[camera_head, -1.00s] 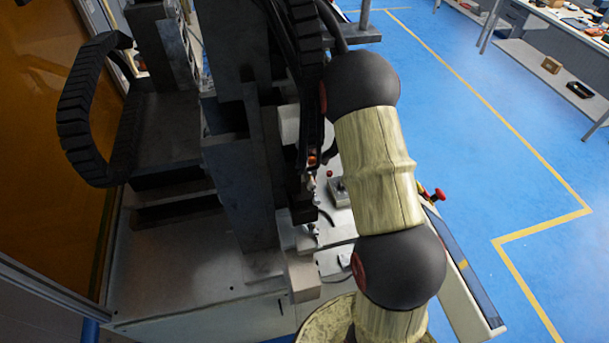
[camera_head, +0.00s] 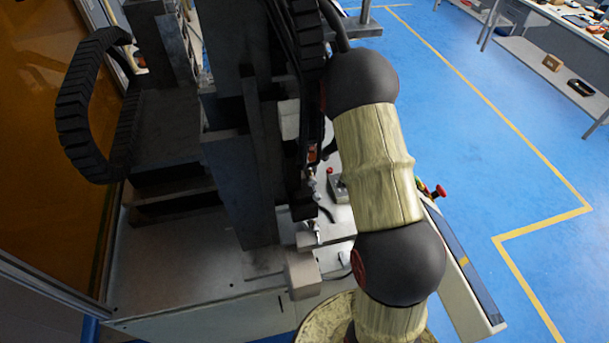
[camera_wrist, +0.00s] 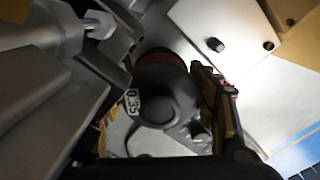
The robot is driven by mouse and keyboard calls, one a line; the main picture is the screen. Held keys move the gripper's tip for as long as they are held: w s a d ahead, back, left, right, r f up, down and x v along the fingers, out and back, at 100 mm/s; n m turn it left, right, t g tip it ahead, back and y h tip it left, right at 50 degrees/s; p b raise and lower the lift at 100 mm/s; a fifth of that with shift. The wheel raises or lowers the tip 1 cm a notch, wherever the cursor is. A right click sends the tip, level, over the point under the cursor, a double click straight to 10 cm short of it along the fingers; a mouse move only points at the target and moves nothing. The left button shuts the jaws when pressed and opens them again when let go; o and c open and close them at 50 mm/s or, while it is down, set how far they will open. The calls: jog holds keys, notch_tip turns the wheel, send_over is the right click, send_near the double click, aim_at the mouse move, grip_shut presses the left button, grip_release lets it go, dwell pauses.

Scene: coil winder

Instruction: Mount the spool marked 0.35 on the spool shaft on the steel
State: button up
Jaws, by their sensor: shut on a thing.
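The spool marked 0.35 (camera_wrist: 155,112) is in the middle of the wrist view, its dark round end facing the camera. The white label reads 0.35, and reddish-brown winding shows at its far side. My gripper (camera_wrist: 160,122) is shut on this spool, with a dark finger at its right and a partly hidden one at its left. The head view shows neither gripper nor spool; my arm and the machine are in the way. I cannot make out the spool shaft for certain in either view.
Grey metal machine parts and a hex fitting (camera_wrist: 99,25) lie close to the spool's left in the wrist view. A pale plate with dark bolts (camera_wrist: 215,45) is at upper right. Tall dark machine columns (camera_head: 240,175) stand left of my arm. Blue floor (camera_head: 500,150) is clear at right.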

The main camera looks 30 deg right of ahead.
jog(key=shift+f+b, duration=1.45)
jog(key=shift+f, duration=1.05)
jog(key=o, duration=1.8)
jog(key=shift+r, duration=0.1)
jog(key=shift+r, duration=0.25)
notch_tip(320, 180, up, 11)
jog(key=shift+s+r, duration=0.1)
jog(key=shift+r, duration=0.05)
